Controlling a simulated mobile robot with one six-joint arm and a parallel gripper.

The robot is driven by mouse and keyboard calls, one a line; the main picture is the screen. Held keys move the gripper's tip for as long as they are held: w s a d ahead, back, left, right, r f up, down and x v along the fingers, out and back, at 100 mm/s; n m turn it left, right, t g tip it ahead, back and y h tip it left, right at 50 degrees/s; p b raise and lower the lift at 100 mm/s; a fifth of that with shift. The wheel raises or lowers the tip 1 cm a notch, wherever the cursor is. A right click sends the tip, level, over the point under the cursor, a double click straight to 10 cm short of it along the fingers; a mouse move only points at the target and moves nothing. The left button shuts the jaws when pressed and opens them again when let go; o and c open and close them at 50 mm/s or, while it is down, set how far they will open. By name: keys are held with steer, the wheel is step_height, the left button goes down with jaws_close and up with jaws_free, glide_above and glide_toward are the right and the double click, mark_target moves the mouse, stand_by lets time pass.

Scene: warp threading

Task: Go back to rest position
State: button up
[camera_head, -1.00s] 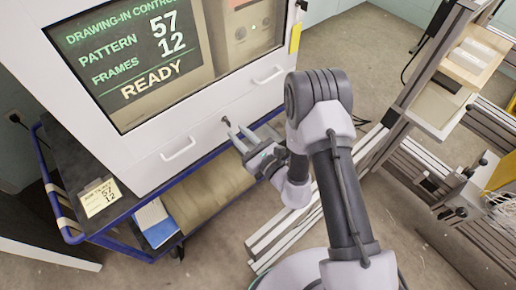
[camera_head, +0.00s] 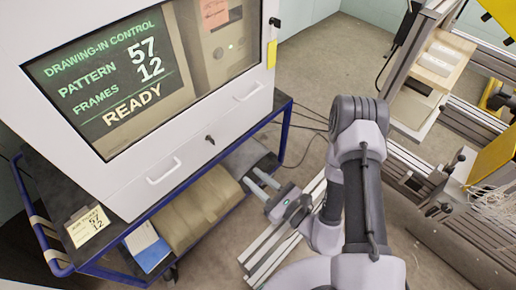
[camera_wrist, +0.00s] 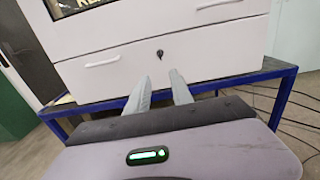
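My gripper (camera_head: 263,183) is in front of the blue cart's lower shelf, apart from the white control cabinet (camera_head: 215,160). Its two grey fingers stand apart with nothing between them; they also show in the wrist view (camera_wrist: 162,82), pointing at the cabinet's lower drawer front. A key lock (camera_head: 210,139) sits on that drawer front. The cabinet's screen (camera_head: 115,85) reads "DRAWING-IN CONTROL, PATTERN 57, FRAMES 12, READY". My arm is bent, with the elbow raised.
The blue cart (camera_head: 285,130) carries the cabinet, with a brown bundle and papers on its lower shelf. A metal frame with threads (camera_head: 490,205) stands right.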

steer(key=s+a+r+n+g+y, duration=0.1)
steer(key=s+a+r+n+g, duration=0.1)
steer(key=s+r+n+g, duration=0.35)
steer(key=s+a+r+n+g, duration=0.1)
steer(key=s+r+n+g, duration=0.2)
steer(key=r+n+g, duration=0.4)
steer(key=s+a+r+n+g+y, duration=0.1)
steer(key=s+a+r+n+g, duration=0.2)
steer(key=r, duration=0.5)
steer(key=s+d+n+h, duration=0.5)
steer(key=s+d+h, duration=0.1)
steer(key=d+h, duration=0.1)
steer(key=w+d+r+t+h, duration=0.2)
steer(key=d+r+t+h, duration=0.1)
steer(key=d+t, duration=0.2)
steer(key=w+d+r+n+t+h, duration=0.1)
steer(key=w+d+r+t+h, duration=0.1)
steer(key=d, duration=0.5)
steer(key=r+t+h, duration=0.1)
steer(key=t, duration=0.1)
steer(key=shift+w+d+r+t+h, duration=0.15)
steer(key=shift+w+r+t+h, duration=0.1)
steer(key=shift+w+t+h, duration=0.15)
